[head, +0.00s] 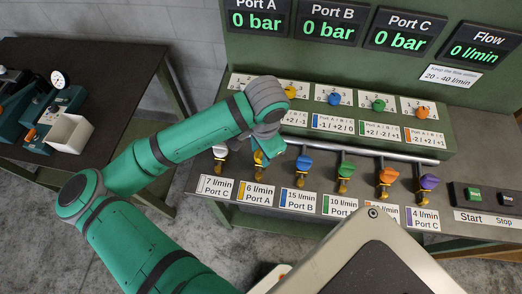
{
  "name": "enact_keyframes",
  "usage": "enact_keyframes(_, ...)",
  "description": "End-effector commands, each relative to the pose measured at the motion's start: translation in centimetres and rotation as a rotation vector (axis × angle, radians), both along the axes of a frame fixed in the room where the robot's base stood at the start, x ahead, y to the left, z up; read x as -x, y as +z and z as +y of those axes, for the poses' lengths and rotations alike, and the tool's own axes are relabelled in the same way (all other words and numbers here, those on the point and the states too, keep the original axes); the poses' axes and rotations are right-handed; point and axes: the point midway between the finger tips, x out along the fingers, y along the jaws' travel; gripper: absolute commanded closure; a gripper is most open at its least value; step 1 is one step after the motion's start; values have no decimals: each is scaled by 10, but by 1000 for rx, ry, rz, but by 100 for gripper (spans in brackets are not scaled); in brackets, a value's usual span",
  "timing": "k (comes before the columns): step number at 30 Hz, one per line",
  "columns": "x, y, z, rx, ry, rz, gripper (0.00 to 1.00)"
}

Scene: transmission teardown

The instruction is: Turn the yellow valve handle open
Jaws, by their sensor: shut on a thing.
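The yellow valve handle (258,158) is on the lower row of valves, above the yellow-striped label 6 l/min Port A (256,192). Its brass fitting shows just below it. My gripper (262,153) is at this handle, coming from the upper left, and is shut on it. The gripper and wrist hide part of the handle, so its exact angle cannot be told.
White (220,152), blue (304,162), green (345,170), orange (388,176) and purple (428,182) valve handles share the row. A metal pipe (360,150) runs behind them. Coloured knobs sit above. All three port displays and the Flow display (480,48) read 0.

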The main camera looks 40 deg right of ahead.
Motion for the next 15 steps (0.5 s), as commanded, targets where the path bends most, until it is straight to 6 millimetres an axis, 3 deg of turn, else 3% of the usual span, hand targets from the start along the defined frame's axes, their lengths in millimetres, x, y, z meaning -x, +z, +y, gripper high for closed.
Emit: enact_keyframes(15, 1, 0, -1, 1, 248, 2, 88)
